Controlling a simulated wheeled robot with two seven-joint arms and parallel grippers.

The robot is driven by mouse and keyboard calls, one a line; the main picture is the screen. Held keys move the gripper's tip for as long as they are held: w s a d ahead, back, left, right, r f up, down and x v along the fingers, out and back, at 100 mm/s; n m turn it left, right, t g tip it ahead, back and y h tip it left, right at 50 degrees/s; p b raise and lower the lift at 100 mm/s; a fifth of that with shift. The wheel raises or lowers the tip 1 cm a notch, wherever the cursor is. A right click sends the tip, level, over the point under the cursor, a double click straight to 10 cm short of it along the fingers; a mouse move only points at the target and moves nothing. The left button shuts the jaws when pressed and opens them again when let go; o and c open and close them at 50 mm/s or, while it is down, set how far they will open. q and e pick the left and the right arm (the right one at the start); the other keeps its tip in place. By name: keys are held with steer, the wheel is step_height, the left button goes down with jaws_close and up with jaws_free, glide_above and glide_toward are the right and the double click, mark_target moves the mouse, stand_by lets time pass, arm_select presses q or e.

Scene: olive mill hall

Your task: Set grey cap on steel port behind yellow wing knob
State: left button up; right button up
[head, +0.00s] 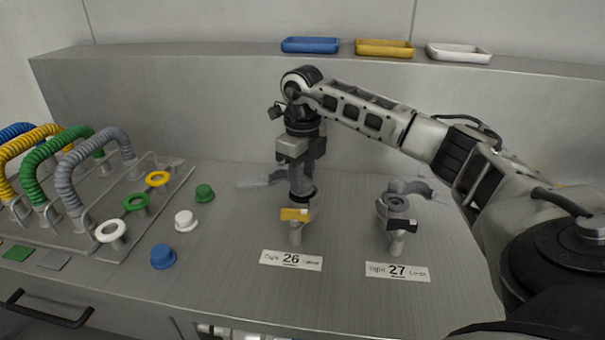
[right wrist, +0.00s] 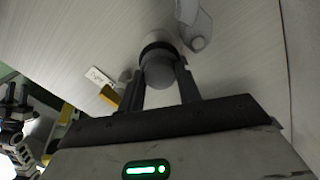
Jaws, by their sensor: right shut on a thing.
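My right gripper (head: 303,180) reaches down from above at the station marked 26. In the right wrist view its two fingers (right wrist: 161,90) are shut on the round grey cap (right wrist: 159,73). The cap is at the mouth of the steel port, whose dark ring (right wrist: 158,48) shows just beyond it; whether it is seated or only close I cannot tell. In the head view the fingers mostly hide the cap. The yellow wing knob (head: 295,214) is in front of the port, and shows in the right wrist view (right wrist: 109,95). Part of my left arm (right wrist: 15,125) shows at the wrist view's left edge; its jaws are unclear.
Station 27, with a dark knob (head: 402,225) and an open port (head: 397,202), stands to the right. Loose green (head: 204,193), white (head: 185,221) and blue (head: 163,256) caps lie left. A hose rack (head: 105,200) fills the far left. Trays line the back ledge.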

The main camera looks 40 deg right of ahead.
mark_target(303, 180)
arm_select(q)
steer(key=shift+w+r, duration=0.1)
steer(key=shift+r, duration=0.1)
arm_select(e)
steer(key=shift+f, duration=0.3)
steer(key=o, duration=1.6)
step_height(303, 180, up, 8)
steer(key=p, duration=0.6)
steer(key=shift+r, duration=0.55)
arm_select(q)
steer(key=shift+s+a+r+y, duration=0.15)
steer(key=shift+a+r, duration=0.2)
steer(key=shift+r, duration=0.25)
steer(key=shift+s+a+r+y, duration=0.15)
steer(key=shift+a+r, duration=0.2)
steer(key=shift+r, duration=0.2)
steer(key=shift+d, duration=0.2)
